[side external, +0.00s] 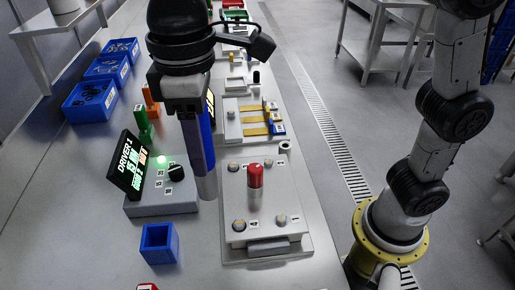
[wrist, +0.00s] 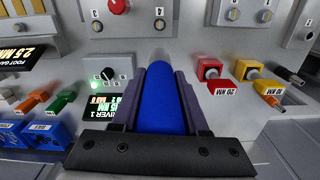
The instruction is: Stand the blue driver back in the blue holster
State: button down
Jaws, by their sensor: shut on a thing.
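My gripper (side external: 192,108) is shut on the blue driver (side external: 207,140) and holds it nearly upright, its pale lower end (side external: 206,188) pointing down between the grey control box and the grey fixture. I cannot tell whether that end touches anything. In the wrist view the driver's blue body (wrist: 162,105) lies between the two dark jaws of my gripper (wrist: 166,78). The blue holster (side external: 159,243) is an open-topped square box on the bench, below and left of the driver in the side view, apart from it and empty-looking. I cannot make it out in the wrist view.
The control box (side external: 160,205) with a screen (side external: 128,165) and green light stands left of the driver. The fixture (side external: 262,205) with a red-topped post (side external: 256,176) stands right. Green (side external: 143,127) and orange (side external: 151,101) drivers and blue bins (side external: 88,101) lie beyond.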

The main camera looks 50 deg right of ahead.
jog(key=w+a+f, duration=0.5)
jog(key=w+a, duration=0.2)
jog(key=a, duration=0.1)
jog(key=shift+w+a+f, duration=0.15)
jog(key=shift+w+f, duration=0.15)
jog(key=shift+f, duration=1.75)
notch_tip(320, 180, down, 7)
dwell(3.6)
jog(key=shift+r, duration=0.1)
jog(key=shift+c, duration=1.7)
grip_release()
